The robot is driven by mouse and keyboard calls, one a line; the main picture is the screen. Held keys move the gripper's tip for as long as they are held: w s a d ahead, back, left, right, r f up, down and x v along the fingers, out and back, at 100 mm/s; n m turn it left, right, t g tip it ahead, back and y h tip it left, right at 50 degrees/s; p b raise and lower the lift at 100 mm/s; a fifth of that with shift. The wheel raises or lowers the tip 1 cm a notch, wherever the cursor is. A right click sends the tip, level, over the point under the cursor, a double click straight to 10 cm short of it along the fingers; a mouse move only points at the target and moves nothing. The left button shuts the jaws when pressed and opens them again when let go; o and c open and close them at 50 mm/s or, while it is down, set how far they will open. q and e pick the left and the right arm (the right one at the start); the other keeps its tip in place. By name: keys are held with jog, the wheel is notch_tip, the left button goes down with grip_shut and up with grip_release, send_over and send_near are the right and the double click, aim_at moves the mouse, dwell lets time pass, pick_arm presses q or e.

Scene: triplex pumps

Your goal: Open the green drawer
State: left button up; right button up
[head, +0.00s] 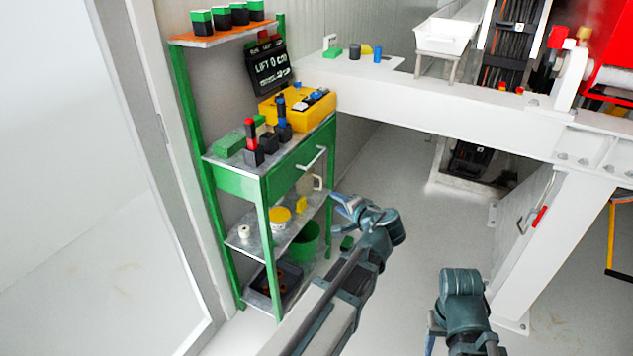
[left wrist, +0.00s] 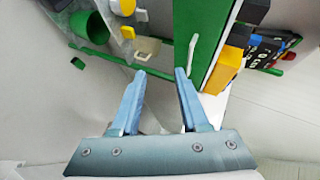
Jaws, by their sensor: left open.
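The green drawer (head: 288,177) is under the top of the green bench and looks shut. Its pale bar handle (head: 313,158) is on the front face. In the left wrist view the handle (left wrist: 193,54) stands on the green front (left wrist: 209,38), just beyond and right of my fingertips. My left gripper (head: 345,204) is in front of the bench, below and right of the handle and apart from it. In the left wrist view its blue fingers (left wrist: 160,76) are open with nothing between them. My right gripper (head: 432,328) shows only partly at the bottom; its jaws are unclear.
The bench top holds a yellow box (head: 297,106) and red, black and blue items. A white mug (head: 318,183), a yellow round item (head: 279,215) and a green bin (head: 304,243) are on lower shelves. A white beam (head: 430,102) stands behind.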

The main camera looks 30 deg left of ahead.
aim_at(317, 157)
pick_arm(q)
jog(key=w+a+f+m+t+y+b, duration=0.2)
jog(key=w+a+m+t+b, duration=0.4)
jog(key=b, duration=0.6)
jog(key=shift+w+a+f+y, duration=0.3)
jog(key=shift+w+a+y, duration=0.25)
jog(key=shift+w, duration=0.4)
jog(key=shift+w+r, duration=0.1)
jog(key=p+x, duration=0.2)
jog(key=x, duration=1.1)
jog(key=shift+w+a+r, duration=0.1)
jog(key=shift+w+a, duration=0.1)
jog(key=shift+a, duration=0.05)
grip_shut()
